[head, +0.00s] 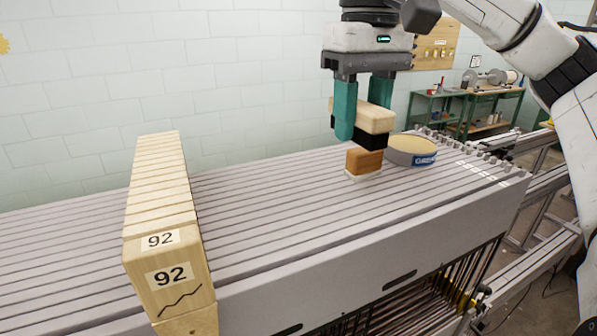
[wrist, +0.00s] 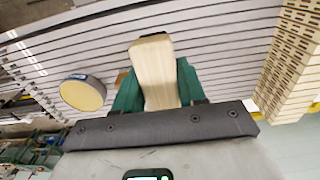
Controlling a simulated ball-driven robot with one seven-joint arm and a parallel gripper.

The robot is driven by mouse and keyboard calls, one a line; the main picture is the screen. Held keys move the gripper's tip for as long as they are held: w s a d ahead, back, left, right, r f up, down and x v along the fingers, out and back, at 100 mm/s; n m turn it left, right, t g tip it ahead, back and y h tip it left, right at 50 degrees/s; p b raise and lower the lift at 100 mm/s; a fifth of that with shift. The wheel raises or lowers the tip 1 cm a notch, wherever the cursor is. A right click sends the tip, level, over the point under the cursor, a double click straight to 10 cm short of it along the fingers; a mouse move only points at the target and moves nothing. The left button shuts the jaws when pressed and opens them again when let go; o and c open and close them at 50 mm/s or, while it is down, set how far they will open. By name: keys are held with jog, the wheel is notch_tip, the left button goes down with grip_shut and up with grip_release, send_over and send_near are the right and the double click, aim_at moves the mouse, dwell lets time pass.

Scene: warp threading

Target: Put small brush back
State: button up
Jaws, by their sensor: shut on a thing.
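The small brush has a pale wooden block handle (head: 365,116) and black bristles (head: 371,140) pointing down. My gripper (head: 362,108), with green fingers, is shut on the handle and holds it over the grey slatted top (head: 270,190). In the wrist view the handle (wrist: 154,68) sits between the two fingers (wrist: 157,88), with a dark strip of bristles beyond its end. A brown wooden block with a white underside (head: 364,162) stands on the slats just below the bristles; I cannot tell whether they touch. In the wrist view the left finger mostly hides this block.
A round grey tin with a beige top and blue label (head: 411,149) stands right beside the brown block; it also shows in the wrist view (wrist: 83,93). A row of wooden blocks marked 92 (head: 165,235) stands at left. The slats between are clear.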

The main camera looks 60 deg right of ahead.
jog(key=p, duration=0.2)
send_over(303, 196)
jog(key=s, duration=0.1)
jog(key=f, duration=0.5)
jog(key=shift+d+f, duration=0.2)
jog(key=shift+f, duration=0.05)
jog(key=shift+w+a+f, duration=0.15)
jog(key=shift+w+f, duration=0.3)
jog(key=shift+f, duration=0.2)
notch_tip(303, 196, down, 3)
jog(key=shift+f+p, duration=0.1)
jog(key=shift+p, duration=0.2)
jog(key=shift+w+f, duration=0.1)
jog(key=shift+f+b, duration=0.2)
jog(key=shift+b, duration=0.15)
jog(key=o, duration=1)
jog(key=shift+r, duration=0.1)
